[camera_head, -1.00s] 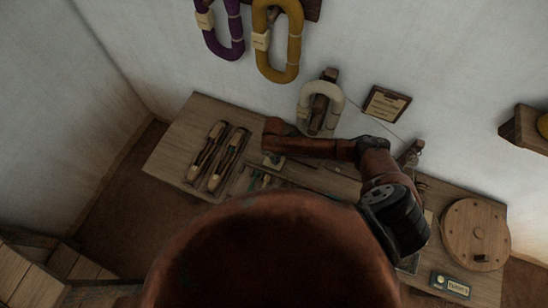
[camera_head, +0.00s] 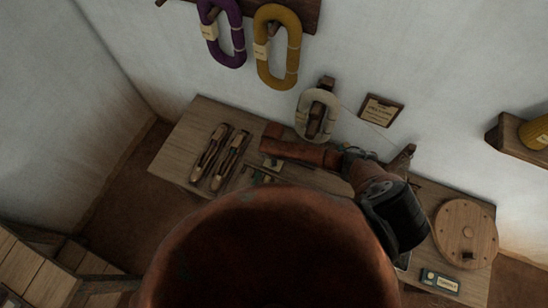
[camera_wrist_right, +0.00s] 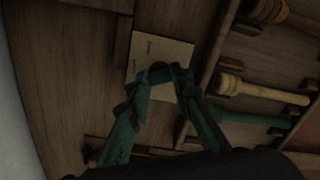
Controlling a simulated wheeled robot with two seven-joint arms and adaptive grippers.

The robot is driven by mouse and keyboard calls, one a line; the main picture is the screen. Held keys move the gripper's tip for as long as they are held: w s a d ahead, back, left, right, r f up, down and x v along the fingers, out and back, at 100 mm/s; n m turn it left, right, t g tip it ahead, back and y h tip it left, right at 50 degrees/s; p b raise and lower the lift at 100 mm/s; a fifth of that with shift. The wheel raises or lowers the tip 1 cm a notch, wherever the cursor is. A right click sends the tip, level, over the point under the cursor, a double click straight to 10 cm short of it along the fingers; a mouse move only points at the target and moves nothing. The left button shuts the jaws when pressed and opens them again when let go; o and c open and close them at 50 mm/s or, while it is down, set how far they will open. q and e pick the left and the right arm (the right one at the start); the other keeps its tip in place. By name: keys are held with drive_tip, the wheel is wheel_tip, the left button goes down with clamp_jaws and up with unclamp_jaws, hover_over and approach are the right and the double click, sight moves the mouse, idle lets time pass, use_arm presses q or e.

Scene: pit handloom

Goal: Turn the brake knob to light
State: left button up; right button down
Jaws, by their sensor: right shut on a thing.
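The brake knob (camera_wrist_right: 159,71) is a small dark knob in the right wrist view. It sits in front of a cream label plate (camera_wrist_right: 174,52), whose lettering is too small to read. The green fingers of my right gripper (camera_wrist_right: 160,74) are shut on the knob from both sides, and their tips cover part of it. Its exact setting cannot be told. In the head view a small pale plate (camera_head: 271,163) shows on the table below my right forearm. My left gripper is not in view.
A wooden table (camera_head: 181,150) runs along the wall, with two shuttles (camera_head: 211,151) (camera_head: 231,158) at its left. The wrist view shows pale bobbins (camera_wrist_right: 256,91) in a wooden rack. A round wooden disc (camera_head: 465,225) lies at right; yarn hanks (camera_head: 277,45) hang above.

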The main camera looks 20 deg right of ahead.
drive_tip(key=m+p, duration=0.2)
drive_tip(key=m, duration=0.1)
drive_tip(key=shift+d+r, duration=0.1)
drive_tip(key=shift+r, duration=0.1)
drive_tip(key=shift+w+m+p, duration=0.1)
drive_tip(key=shift+m+p, duration=0.65)
drive_tip(key=shift+m, duration=0.45)
drive_tip(key=shift+f, duration=0.1)
drive_tip(key=c, duration=1.7)
unclamp_jaws()
drive_tip(key=shift+r, duration=0.2)
wheel_tip(320, 180, up, 12)
drive_tip(key=shift+f, duration=0.2)
